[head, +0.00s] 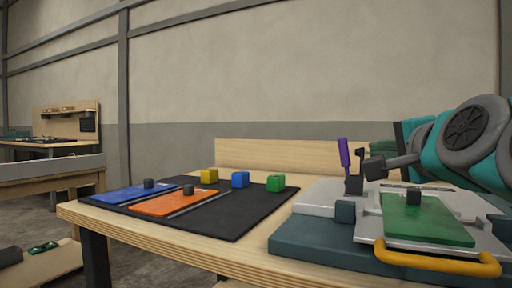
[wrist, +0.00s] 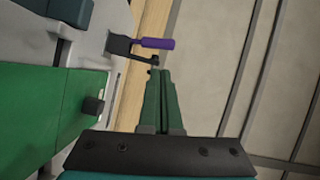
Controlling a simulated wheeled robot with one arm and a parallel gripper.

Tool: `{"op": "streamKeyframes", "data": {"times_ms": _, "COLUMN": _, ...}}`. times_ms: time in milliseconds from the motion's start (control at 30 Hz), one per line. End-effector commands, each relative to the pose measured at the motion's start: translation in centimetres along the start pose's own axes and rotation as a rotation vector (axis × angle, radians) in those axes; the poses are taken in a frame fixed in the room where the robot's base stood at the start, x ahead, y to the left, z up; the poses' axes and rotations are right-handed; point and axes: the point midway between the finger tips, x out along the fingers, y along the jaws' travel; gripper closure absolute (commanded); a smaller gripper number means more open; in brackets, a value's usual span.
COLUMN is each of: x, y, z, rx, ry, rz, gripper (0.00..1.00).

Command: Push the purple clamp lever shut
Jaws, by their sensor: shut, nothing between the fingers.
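The purple clamp lever (head: 344,153) stands nearly upright on a dark clamp at the back left of the console fixture (head: 320,240). In the wrist view the purple handle (wrist: 155,43) points right from its dark bracket, just beyond my fingertips. My gripper (head: 374,168) is shut and empty, just right of the lever in the head view. Its closed fingers also show in the wrist view (wrist: 157,72). The fingertips are very near the lever's dark arm; I cannot tell whether they touch it. A green panel (head: 425,222) with a dark knob lies on the fixture.
A yellow handle (head: 435,262) runs along the fixture's front. Left of it, a black mat (head: 235,218) carries a blue panel (head: 135,194), an orange panel (head: 168,204) and yellow, blue and green blocks (head: 276,183). A low wooden board (head: 290,154) stands behind the table.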

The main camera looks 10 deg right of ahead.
Motion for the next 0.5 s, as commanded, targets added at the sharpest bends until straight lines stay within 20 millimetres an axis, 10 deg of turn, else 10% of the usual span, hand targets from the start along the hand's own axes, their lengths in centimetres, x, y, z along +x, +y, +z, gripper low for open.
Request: {"op": "streamKeyframes", "data": {"times_ms": 500, "x": 7.9, "y": 0.1, "z": 0.1, "rx": 0.0, "ry": -0.001, "rz": 0.004, "gripper": 1.0}}
